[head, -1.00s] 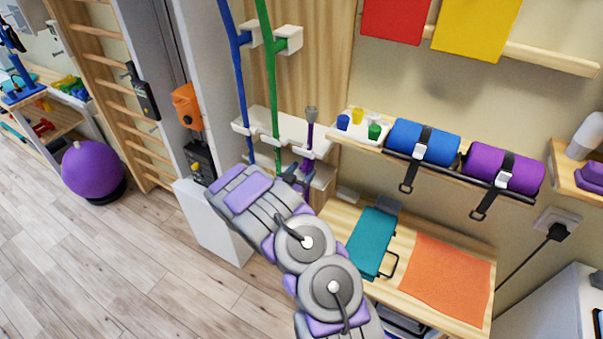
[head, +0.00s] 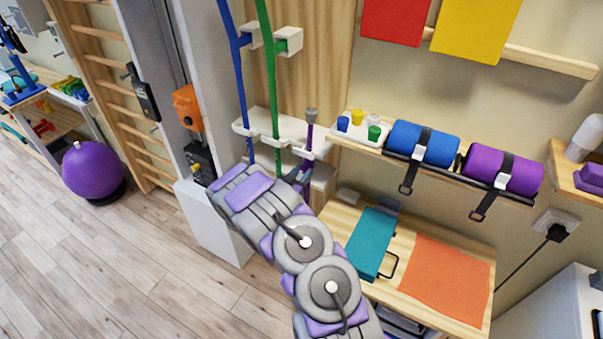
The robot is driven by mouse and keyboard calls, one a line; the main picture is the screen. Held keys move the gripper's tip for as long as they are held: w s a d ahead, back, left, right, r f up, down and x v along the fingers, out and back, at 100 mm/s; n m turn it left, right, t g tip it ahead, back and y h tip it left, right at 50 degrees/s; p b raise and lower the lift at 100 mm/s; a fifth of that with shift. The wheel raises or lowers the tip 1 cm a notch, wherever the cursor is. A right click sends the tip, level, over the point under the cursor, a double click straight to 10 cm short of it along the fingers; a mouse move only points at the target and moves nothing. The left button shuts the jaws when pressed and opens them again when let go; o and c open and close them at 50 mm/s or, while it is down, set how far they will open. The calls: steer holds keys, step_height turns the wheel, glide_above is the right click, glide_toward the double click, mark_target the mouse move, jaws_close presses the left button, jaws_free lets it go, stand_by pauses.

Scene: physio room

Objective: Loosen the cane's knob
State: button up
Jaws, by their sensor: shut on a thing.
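A purple cane (head: 308,138) with a grey top stands upright in the white rack (head: 262,121), to the right of a green one and a blue one. My gripper (head: 299,178) is at the cane's lower visible part, below the rack's upper shelf. Its dark fingers are small in view and shut on the cane's knob, which they and my wrist hide. I cannot make out the knob's shape or how far it is turned. My arm hides the cane further down.
Right of the cane, a wall shelf holds small coloured cups (head: 358,118), a blue roll (head: 424,142) and a purple roll (head: 503,170). Below, a wooden bench (head: 345,215) carries a teal padded item (head: 372,243) and an orange cloth (head: 447,280).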

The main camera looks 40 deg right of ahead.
steer(key=shift+n, duration=0.5)
steer(key=o, duration=1)
steer(key=shift+o, duration=0.2)
steer(key=shift+a, duration=0.1)
steer(key=p+v, duration=0.2)
steer(key=v, duration=1.5)
steer(key=shift+s+a+f, duration=0.1)
steer(key=shift+a, duration=0.05)
